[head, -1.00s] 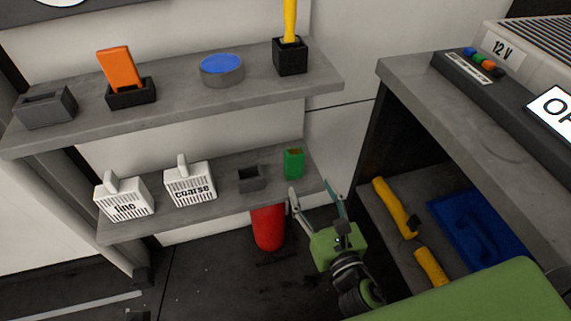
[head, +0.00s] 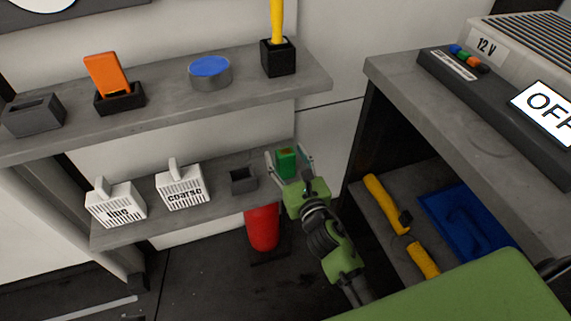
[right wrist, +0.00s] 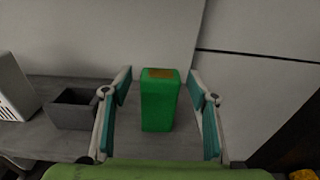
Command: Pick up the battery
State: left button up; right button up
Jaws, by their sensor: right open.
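The battery (head: 286,161) is a small green block with a brownish top. It stands upright at the right end of the lower grey shelf. In the right wrist view the battery (right wrist: 160,102) stands between the two fingers of my right gripper (right wrist: 162,110), with a gap on each side. My right gripper (head: 289,163) is open, its fingers reaching to either side of the battery in the head view. The battery's lower part is partly hidden by the gripper there. My left gripper is not in view.
A small dark empty holder (head: 243,181) stands left of the battery. White boxes labelled coarse (head: 182,188) and, blurred, another (head: 115,206) stand further left. A red cylinder (head: 262,228) is below the shelf. A workbench (head: 440,110) stands at right.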

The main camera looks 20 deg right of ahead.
jog(key=shift+w, duration=0.45)
jog(key=shift+c, duration=0.5)
jog(key=c, duration=1.4)
jog(key=shift+r, duration=0.1)
